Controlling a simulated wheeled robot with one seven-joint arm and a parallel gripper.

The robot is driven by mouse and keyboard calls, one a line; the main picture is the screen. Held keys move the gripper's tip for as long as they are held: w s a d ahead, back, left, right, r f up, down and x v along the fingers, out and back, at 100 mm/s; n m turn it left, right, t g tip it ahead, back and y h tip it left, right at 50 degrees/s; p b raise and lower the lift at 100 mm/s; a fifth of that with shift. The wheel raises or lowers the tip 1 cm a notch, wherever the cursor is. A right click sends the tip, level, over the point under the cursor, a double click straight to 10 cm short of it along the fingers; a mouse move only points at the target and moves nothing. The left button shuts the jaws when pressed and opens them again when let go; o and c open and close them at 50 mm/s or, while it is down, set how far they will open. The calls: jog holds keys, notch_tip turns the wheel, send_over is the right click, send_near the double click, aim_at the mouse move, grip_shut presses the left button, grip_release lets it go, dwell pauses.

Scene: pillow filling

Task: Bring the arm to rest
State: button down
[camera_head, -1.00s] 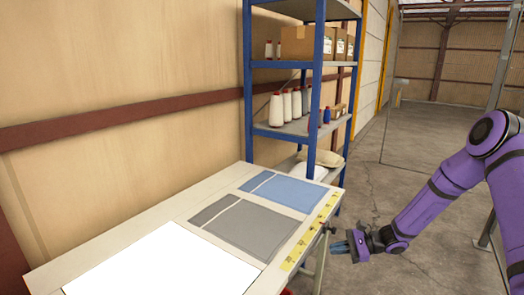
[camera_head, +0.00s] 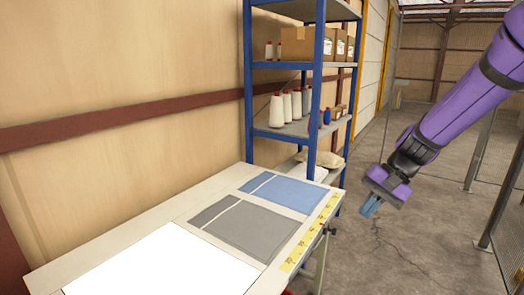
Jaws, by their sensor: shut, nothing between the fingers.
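My purple arm (camera_head: 470,105) comes in from the upper right and slopes down to the left. My gripper (camera_head: 369,210) hangs at its end, to the right of the table's far right corner and clear of it. Its blue fingers point down and slightly left. They are together with nothing between them.
A table (camera_head: 130,240) bears a white sheet (camera_head: 165,262), grey fabric (camera_head: 245,228) and blue fabric (camera_head: 285,192), with a yellow tape strip (camera_head: 313,232) on its right edge. A blue shelf (camera_head: 318,100) with thread cones and boxes stands behind.

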jog(key=s+d+r+n+t+h, duration=0.2)
jog(key=s+r, duration=0.5)
jog(key=s, duration=0.4)
jog(key=s+d+r+n+t+h, duration=0.2)
jog(key=s+d+r+t+h, duration=0.2)
jog(key=s+r, duration=0.3)
jog(key=s, duration=0.4)
jog(key=shift+n+h, duration=0.3)
jog(key=shift+n, duration=0.1)
